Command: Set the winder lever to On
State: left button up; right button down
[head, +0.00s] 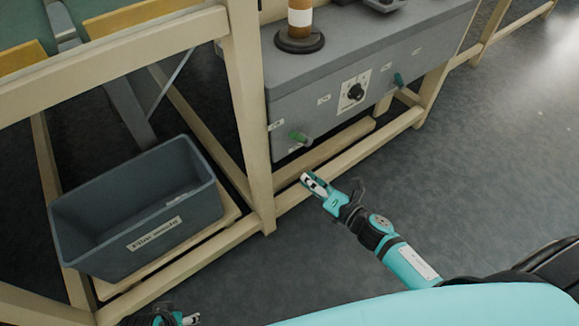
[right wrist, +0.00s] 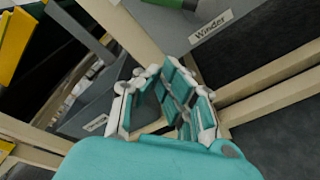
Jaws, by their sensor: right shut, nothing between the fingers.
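The winder lever (head: 300,137) is a green handle sticking out low at the left end of the grey machine's front panel. Part of this green handle (right wrist: 176,3) shows at the top edge of the right wrist view, beside a label reading "Winder" (right wrist: 211,26). The lever's On and Off marks are too small to read. My right gripper (head: 312,183) is below and slightly right of the lever, apart from it. My left gripper (head: 180,319) shows only in part at the bottom edge.
A black rotary knob (head: 355,92) and a second, teal lever (head: 398,80) are on the same panel, to the right. Cream frame beams (head: 350,157) run below the panel. A grey labelled bin (head: 80,205) stands at left. The floor at right is clear.

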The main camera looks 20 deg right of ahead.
aim_at(299, 136)
pick_arm(q)
jog(key=shift+s+a+r, duration=0.1)
jog(key=shift+s+r, duration=0.05)
jog(key=shift+r, duration=0.4)
pick_arm(e)
jog(key=shift+a+r+n+y, duration=0.3)
jog(key=shift+a+r+n, duration=0.15)
jog(key=shift+r+n, duration=0.25)
jog(key=w, duration=0.3)
jog(key=w+a, duration=0.1)
jog(key=w, duration=0.2)
jog(key=w+r, duration=0.1)
jog(key=w, duration=0.2)
jog(key=shift+a, duration=0.4)
pick_arm(q)
jog(key=shift+f, duration=0.45)
pick_arm(e)
jog(key=shift+d+r, duration=0.25)
pick_arm(q)
jog(key=shift+f, duration=0.15)
pick_arm(e)
jog(key=shift+w+d+r, duration=0.1)
jog(key=shift+r, duration=0.1)
